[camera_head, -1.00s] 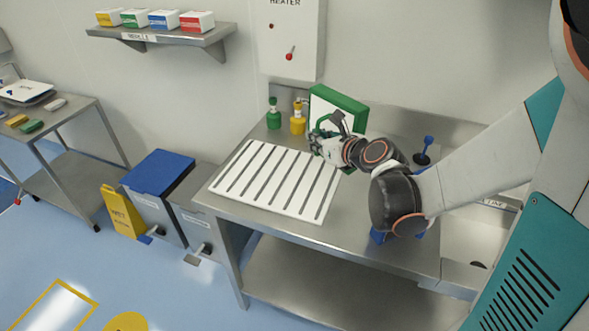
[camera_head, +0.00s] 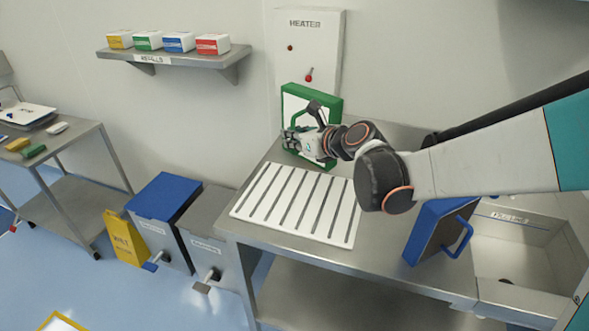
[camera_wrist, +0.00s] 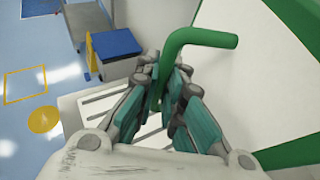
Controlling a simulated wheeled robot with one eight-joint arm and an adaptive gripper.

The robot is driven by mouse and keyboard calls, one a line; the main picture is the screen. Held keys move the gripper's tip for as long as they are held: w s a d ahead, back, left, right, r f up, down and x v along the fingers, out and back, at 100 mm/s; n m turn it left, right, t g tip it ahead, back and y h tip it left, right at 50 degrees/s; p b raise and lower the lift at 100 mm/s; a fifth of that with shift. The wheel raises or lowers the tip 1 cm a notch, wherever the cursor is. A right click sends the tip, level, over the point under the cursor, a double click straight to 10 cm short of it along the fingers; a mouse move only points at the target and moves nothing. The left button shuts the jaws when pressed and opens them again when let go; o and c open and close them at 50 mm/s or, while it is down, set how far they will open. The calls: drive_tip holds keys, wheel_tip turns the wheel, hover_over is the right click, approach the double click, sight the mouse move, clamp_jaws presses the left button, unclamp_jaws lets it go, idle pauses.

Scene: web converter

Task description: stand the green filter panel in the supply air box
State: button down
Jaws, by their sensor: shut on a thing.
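The green filter panel (camera_head: 333,105) has a green frame and a white face. It is upright in the head view, above the back of the steel table. My gripper (camera_head: 298,140) is at its front side and shut on its green handle. In the wrist view the fingers (camera_wrist: 160,105) close around the bent green handle (camera_wrist: 205,38), and the panel's white face (camera_wrist: 235,90) fills the right side. My arm and the gripper hide part of the panel in the head view. I cannot make out the supply air box in these frames.
A white slotted board (camera_head: 300,203) lies on the table in front of the panel. A blue-framed panel with a handle (camera_head: 440,232) stands at the right near a sink (camera_head: 525,245). A heater box (camera_head: 311,50) hangs behind. Bins (camera_head: 160,215) stand left of the table.

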wheel_tip(320, 180, down, 14)
drive_tip(key=b, duration=0.4)
drive_tip(key=shift+r, duration=0.25)
drive_tip(key=shift+f+b, duration=0.2)
drive_tip(key=shift+b, duration=0.2)
drive_tip(key=c, duration=1.7)
unclamp_jaws()
drive_tip(key=shift+r, duration=0.1)
drive_tip(key=p+v, duration=0.3)
drive_tip(key=v, duration=0.9)
drive_tip(key=shift+p, duration=0.3)
